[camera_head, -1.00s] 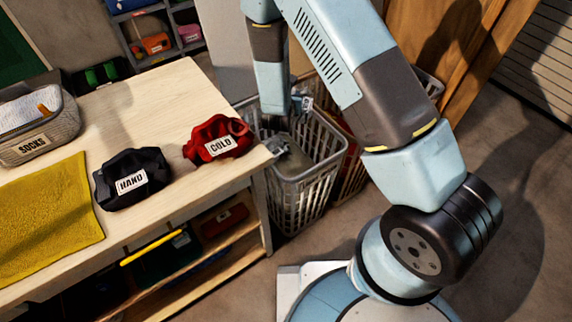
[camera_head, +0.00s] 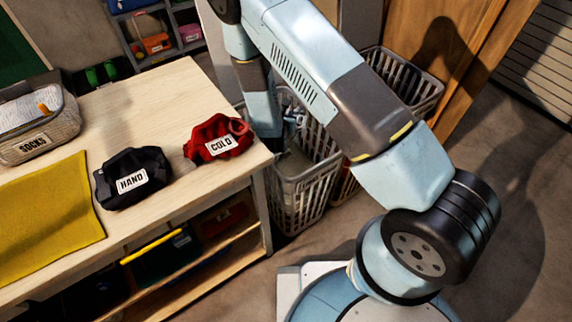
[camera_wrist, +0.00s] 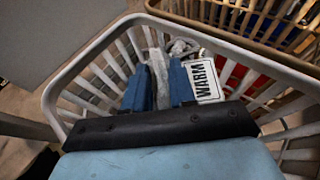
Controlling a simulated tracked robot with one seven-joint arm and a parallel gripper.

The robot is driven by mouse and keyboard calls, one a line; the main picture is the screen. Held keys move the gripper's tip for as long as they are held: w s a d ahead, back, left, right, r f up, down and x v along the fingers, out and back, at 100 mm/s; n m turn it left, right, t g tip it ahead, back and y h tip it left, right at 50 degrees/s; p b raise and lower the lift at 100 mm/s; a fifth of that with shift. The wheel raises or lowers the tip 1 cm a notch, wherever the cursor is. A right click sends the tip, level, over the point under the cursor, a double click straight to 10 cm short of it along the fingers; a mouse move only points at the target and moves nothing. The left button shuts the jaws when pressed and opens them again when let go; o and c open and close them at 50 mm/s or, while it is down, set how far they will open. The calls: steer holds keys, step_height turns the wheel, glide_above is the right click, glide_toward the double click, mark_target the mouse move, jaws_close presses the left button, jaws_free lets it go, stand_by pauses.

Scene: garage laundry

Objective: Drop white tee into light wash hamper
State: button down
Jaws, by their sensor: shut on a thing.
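My gripper (camera_wrist: 160,85) shows two blue fingers in the wrist view, shut on a pale grey-white cloth (camera_wrist: 158,72). I take this cloth to be the white tee; most of it is hidden by the fingers and wrist. A white tag reading WARM (camera_wrist: 203,79) and a grey loop (camera_wrist: 180,48) show right beside the fingers. The fingers are inside the outline of a light grey slatted hamper (camera_wrist: 78,65). In the head view the hamper (camera_head: 300,198) stands on the floor right of the bench, and my arm hides the fingertips. How deep the cloth hangs is unclear.
A wooden bench (camera_head: 140,95) holds a red COLD bundle (camera_head: 214,134), a black HAND bundle (camera_head: 128,187), a SOCKS basket (camera_head: 38,135) and a yellow cloth (camera_head: 45,215). A tan-rimmed basket (camera_wrist: 225,32) adjoins the hamper. Another grey basket (camera_head: 425,88) stands behind my arm.

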steer(key=shift+f, duration=0.1)
steer(key=c, duration=0.8)
jaws_free()
steer(key=shift+c, duration=0.2)
